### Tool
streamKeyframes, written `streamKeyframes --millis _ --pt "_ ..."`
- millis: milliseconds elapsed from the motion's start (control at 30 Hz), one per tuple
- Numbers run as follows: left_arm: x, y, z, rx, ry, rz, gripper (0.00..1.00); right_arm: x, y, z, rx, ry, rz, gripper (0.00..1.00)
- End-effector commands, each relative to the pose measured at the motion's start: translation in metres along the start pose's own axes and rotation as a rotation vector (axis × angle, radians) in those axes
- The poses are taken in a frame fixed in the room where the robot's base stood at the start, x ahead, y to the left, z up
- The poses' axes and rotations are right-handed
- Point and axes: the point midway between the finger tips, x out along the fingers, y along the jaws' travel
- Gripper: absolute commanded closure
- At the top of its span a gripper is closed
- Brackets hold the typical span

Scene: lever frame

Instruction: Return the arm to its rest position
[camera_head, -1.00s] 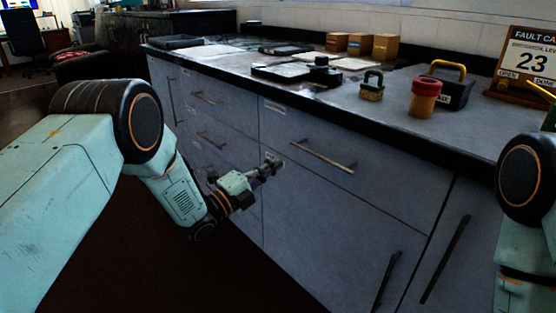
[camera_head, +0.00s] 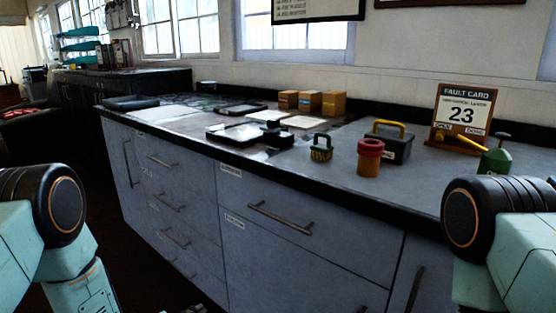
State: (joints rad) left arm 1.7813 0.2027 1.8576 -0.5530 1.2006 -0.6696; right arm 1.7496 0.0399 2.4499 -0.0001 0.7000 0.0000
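My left arm (camera_head: 62,235) is at the lower left, in front of the cabinet and below the counter top. A small piece at the bottom edge, probably the tip of my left gripper (camera_head: 192,308), barely shows, and its fingers cannot be made out. My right arm (camera_head: 500,225) is at the lower right, overlapping the counter's front edge. My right gripper is out of view. The fault card stand (camera_head: 463,108) reads 23 and has a yellow lever (camera_head: 470,142) low on its front. Neither visible arm part holds anything.
Drawer handles (camera_head: 280,219) stick out in front.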

Motion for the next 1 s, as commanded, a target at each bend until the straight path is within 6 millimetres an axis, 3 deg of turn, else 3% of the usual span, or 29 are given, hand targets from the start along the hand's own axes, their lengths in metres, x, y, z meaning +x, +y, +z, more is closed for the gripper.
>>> streamKeyframes --millis 100,167,300,500,600,700,1000 --pt "-0.044 0.052 0.041 -0.322 -0.277 0.079 1.0 -0.011 0.0 0.0 0.0 0.0 0.0 0.25" --pt "-0.071 0.076 0.058 -0.46 -0.411 0.097 1.0 -0.015 0.0 0.0 0.0 0.0 0.0 0.25" --pt "-0.144 0.126 0.082 -0.72 -0.712 0.103 1.0 -0.025 0.0 0.0 0.0 0.0 0.0 0.25" --pt "-0.254 0.174 0.087 -0.917 -1.077 0.075 1.0 -0.041 0.0 0.0 0.0 0.0 0.0 0.25" --pt "-0.293 0.184 0.08 -0.921 -1.177 0.08 1.0 -0.049 0.0 0.0 0.0 0.0 0.0 0.25" --pt "-0.308 0.186 0.072 -0.904 -1.202 0.096 1.0 -0.057 0.0 0.0 0.0 0.0 0.0 0.25" --pt "-0.306 0.186 0.072 -0.899 -1.197 0.099 1.0 -0.057 0.0 0.0 0.0 0.0 0.0 0.25"
